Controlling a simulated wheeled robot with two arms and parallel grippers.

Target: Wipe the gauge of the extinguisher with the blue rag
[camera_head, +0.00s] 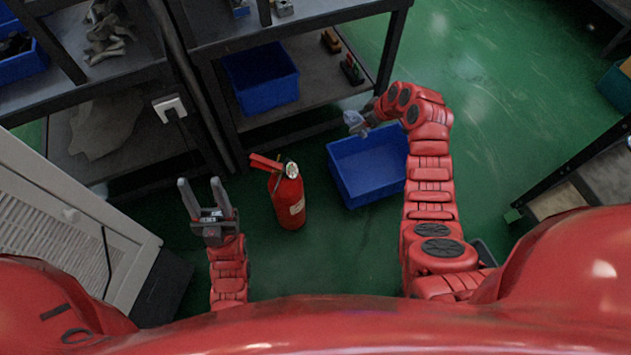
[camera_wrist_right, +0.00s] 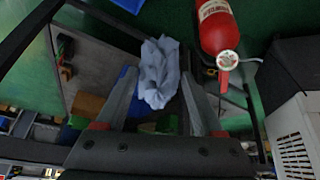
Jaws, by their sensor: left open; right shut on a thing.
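A red fire extinguisher (camera_head: 288,203) stands on the green floor in front of the dark shelf. Its round pale gauge (camera_head: 292,170) is at the top, beside the red handle. In the right wrist view the extinguisher (camera_wrist_right: 217,30) is at the top right, with its gauge (camera_wrist_right: 227,60) facing the camera. My right gripper (camera_head: 360,125) is shut on the crumpled light blue rag (camera_head: 354,121), held above and beyond the floor bin. The rag (camera_wrist_right: 159,72) shows between the fingers in the right wrist view. My left gripper (camera_head: 205,190) is open and empty, left of the extinguisher.
A blue bin (camera_head: 365,186) sits on the floor right of the extinguisher. Another blue bin (camera_head: 262,98) is on the lower shelf. A white louvred cabinet (camera_head: 75,205) stands at the left. Green floor is clear at the upper right.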

